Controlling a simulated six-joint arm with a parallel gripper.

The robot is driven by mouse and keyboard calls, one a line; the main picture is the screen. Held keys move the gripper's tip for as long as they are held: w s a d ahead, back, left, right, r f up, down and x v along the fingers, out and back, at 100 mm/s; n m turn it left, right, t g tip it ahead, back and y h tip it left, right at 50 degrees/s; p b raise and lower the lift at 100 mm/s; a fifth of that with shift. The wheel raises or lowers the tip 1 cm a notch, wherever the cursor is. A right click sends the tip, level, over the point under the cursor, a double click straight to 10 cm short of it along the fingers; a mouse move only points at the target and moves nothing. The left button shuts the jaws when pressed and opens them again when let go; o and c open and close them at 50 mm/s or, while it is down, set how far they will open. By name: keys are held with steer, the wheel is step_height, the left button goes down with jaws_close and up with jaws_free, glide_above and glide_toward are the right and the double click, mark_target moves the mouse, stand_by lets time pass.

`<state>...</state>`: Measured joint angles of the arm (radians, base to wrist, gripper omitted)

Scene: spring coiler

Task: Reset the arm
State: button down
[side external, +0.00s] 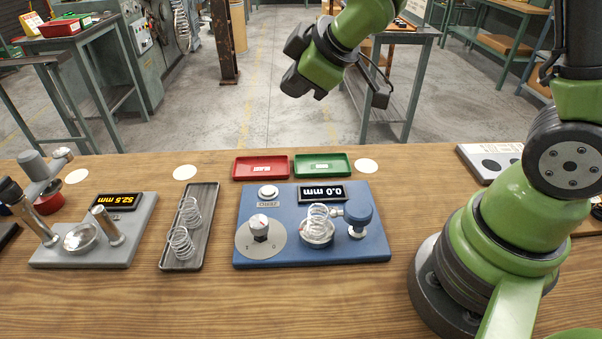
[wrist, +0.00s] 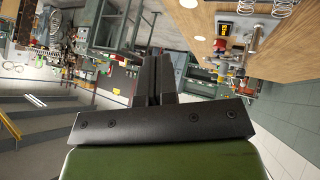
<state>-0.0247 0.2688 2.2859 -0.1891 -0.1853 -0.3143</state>
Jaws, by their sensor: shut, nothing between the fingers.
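My gripper (side external: 293,63) is raised well above the far side of the wooden bench in the side view, apart from everything on it. In the wrist view my gripper (wrist: 154,84) has its dark fingers together with nothing between them.
A grey tray (side external: 165,258) holds two springs. A grey gauge plate (side external: 50,257) with a display (side external: 115,201) reading 52.5 mm is at left. Red (side external: 240,177) and green (side external: 347,175) trays lie behind the station. A white panel (side external: 478,152) is at right. The front of the bench is clear.

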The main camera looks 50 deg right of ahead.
steer(key=s+r+m, duration=0.4)
steer(key=s+m, duration=0.1)
steer(key=s, duration=0.4)
steer(key=s+a+r+m+g+y, duration=0.1)
steer(key=s+r+m, duration=0.4)
steer(key=s, duration=0.5)
steer(key=shift+s+a+r+m, duration=0.2)
steer(key=shift+r+m, duration=0.1)
steer(key=shift+m, duration=0.4)
steer(key=c, duration=1.8)
jaws_free()
steer(key=shift+d, duration=0.1)
